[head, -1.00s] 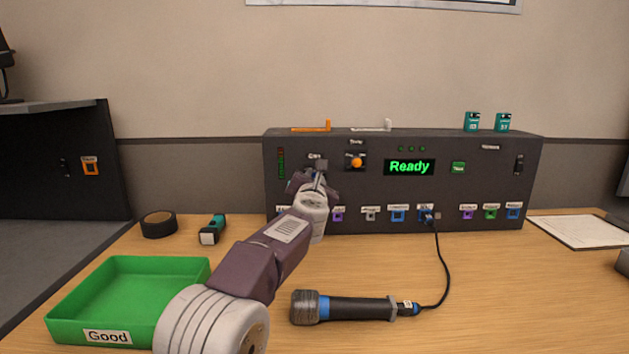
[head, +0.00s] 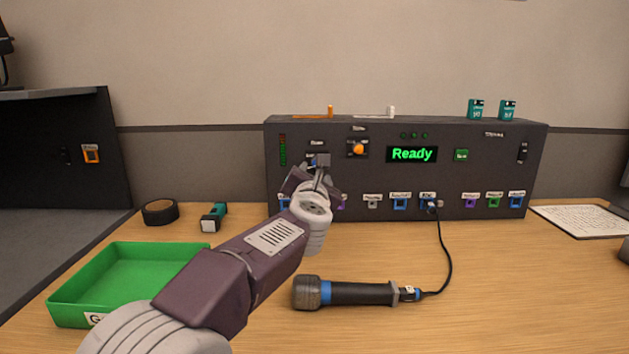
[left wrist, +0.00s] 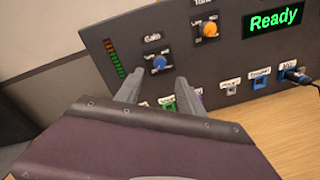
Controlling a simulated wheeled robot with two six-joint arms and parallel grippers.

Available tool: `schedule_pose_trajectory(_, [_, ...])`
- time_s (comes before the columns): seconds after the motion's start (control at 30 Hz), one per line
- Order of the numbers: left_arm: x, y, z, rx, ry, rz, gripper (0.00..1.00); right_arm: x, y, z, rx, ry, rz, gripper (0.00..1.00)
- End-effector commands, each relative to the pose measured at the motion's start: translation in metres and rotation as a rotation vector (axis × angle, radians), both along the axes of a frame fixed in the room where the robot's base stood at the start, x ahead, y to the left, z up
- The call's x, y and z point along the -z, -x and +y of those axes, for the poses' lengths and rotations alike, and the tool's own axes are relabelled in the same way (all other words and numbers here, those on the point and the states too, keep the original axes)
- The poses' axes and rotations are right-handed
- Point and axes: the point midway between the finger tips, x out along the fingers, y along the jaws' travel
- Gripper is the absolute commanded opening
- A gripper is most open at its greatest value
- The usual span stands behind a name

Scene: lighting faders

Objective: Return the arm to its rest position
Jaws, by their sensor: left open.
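My left arm reaches in from the lower left of the head view, over the table. Its gripper (head: 318,172) is in front of the left part of the dark control panel (head: 465,175). In the left wrist view the two fingers of my left gripper (left wrist: 157,92) are apart with nothing between them. A blue Gain knob (left wrist: 159,64) shows on the panel just beyond the fingertips, and they look clear of it. In the head view the gripper mostly hides that knob. My right gripper is not in view.
A green tray (head: 62,312) stands front left. Black tape (head: 160,212) and a small teal-and-black device (head: 214,217) lie behind it. A microphone (head: 350,293) lies right of my arm, its cable (head: 448,265) plugged into the panel. The panel's screen (head: 412,154) reads Ready.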

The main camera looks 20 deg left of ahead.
Motion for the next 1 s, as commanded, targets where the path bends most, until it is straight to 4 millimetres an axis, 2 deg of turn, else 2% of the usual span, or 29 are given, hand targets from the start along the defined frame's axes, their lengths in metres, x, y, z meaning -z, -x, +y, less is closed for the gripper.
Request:
schedule_pose_trajectory(0.1, [0.000,0.010,-0.002,0.001,0.000,0.000,0.46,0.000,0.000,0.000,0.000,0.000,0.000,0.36])
schedule_pose_trajectory(0.37, [-0.001,0.011,-0.002,0.000,-0.001,0.000,0.46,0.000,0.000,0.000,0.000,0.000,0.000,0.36])
schedule_pose_trajectory(0.47, [-0.014,0.011,-0.002,0.000,0.000,-0.001,0.46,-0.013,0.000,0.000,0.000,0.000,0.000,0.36])
schedule_pose_trajectory(0.57, [-0.059,0.011,-0.002,0.000,0.000,-0.001,0.46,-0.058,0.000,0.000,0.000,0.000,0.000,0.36])
schedule_pose_trajectory(0.7, [-0.143,0.011,-0.002,0.001,-0.001,-0.001,0.46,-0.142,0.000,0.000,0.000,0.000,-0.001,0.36])
schedule_pose_trajectory(0.8, [-0.195,0.011,-0.002,0.000,-0.001,0.000,0.46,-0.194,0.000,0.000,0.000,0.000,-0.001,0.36])
schedule_pose_trajectory(0.9, [-0.229,0.011,-0.002,0.000,-0.001,0.001,0.46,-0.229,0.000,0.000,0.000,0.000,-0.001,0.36])
schedule_pose_trajectory(1.0, [-0.255,0.011,-0.002,0.000,-0.001,0.001,0.46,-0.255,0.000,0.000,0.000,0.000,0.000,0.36])
